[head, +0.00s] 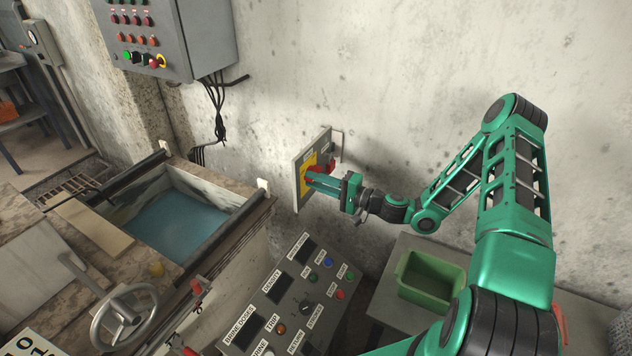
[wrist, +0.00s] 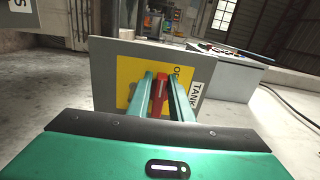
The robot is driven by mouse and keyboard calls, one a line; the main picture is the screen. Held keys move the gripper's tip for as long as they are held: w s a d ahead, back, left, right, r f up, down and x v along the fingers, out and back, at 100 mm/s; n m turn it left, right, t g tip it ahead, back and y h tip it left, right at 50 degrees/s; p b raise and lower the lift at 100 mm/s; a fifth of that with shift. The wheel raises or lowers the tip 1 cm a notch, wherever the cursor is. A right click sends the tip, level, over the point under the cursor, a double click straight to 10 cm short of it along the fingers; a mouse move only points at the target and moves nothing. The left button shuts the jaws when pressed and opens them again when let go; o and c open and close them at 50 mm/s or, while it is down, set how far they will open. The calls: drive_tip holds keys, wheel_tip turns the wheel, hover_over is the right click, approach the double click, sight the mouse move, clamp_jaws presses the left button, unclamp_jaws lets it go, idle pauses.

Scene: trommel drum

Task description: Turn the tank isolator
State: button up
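The tank isolator is a grey box on the wall with a yellow plate (head: 308,164) and a red handle (wrist: 160,92). In the wrist view, the yellow plate (wrist: 128,72) faces me, with a partly hidden label reading "TANK" (wrist: 196,96) at its right. My gripper (head: 312,178) reaches in from the right in the head view. In the wrist view, my gripper (wrist: 161,84) has one green finger on each side of the red handle, which fills the gap at the fingertips.
A water tank (head: 178,222) with a handwheel (head: 124,318) stands at the left. A labelled control console (head: 290,292) is below the isolator. A green bin (head: 432,280) sits on a bench under my arm. A control box (head: 165,35) hangs on the wall.

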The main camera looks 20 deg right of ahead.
drive_tip(key=shift+o, duration=0.9)
drive_tip(key=shift+d, duration=0.1)
drive_tip(key=v, duration=1)
drive_tip(key=shift+s+d, duration=0.15)
drive_tip(key=shift+s, duration=0.05)
